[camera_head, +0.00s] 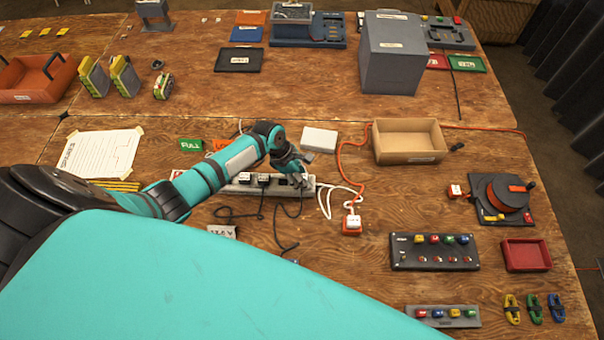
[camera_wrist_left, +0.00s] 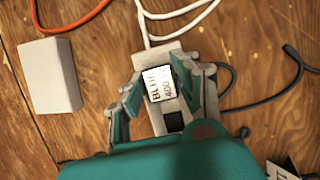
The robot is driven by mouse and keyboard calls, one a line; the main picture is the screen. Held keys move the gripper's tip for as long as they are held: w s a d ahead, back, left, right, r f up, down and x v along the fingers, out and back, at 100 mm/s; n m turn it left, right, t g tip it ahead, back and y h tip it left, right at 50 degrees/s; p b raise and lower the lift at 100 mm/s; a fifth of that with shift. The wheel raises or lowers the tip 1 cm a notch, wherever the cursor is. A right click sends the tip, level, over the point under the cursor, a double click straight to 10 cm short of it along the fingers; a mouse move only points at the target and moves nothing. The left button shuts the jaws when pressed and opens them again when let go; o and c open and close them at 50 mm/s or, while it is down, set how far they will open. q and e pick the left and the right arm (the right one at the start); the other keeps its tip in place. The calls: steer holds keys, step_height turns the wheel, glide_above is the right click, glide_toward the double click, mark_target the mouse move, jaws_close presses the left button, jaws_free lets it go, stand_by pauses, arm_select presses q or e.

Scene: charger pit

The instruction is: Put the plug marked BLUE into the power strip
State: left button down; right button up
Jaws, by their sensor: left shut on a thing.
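The white plug marked BLUE 400 (camera_wrist_left: 159,83) is between the fingers of my left gripper (camera_wrist_left: 166,75), which is shut on it. The plug is over the pale power strip (camera_wrist_left: 158,122), close above it or in it; I cannot tell how deep it sits. A dark socket (camera_wrist_left: 174,121) shows beside the plug. In the head view my left gripper (camera_head: 296,178) is at the right end of the power strip (camera_head: 228,189), and its fingers mostly hide the plug. Other plugs (camera_head: 263,179) sit in the strip to the left. My right gripper is not in view.
White cords (camera_head: 326,203) and an orange cord (camera_head: 345,166) run right of the strip. A white box (camera_head: 319,139) lies behind the gripper. Dark cables (camera_head: 278,229) lie in front. A cardboard box (camera_head: 407,154) and a white plug with an orange base (camera_head: 352,222) stand to the right.

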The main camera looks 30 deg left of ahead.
arm_select(q)
steer(key=c, duration=0.6)
jaws_free()
steer(key=shift+o, duration=0.2)
step_height(320, 180, up, 5)
steer(key=p, duration=0.6)
steer(key=shift+r, duration=1.2)
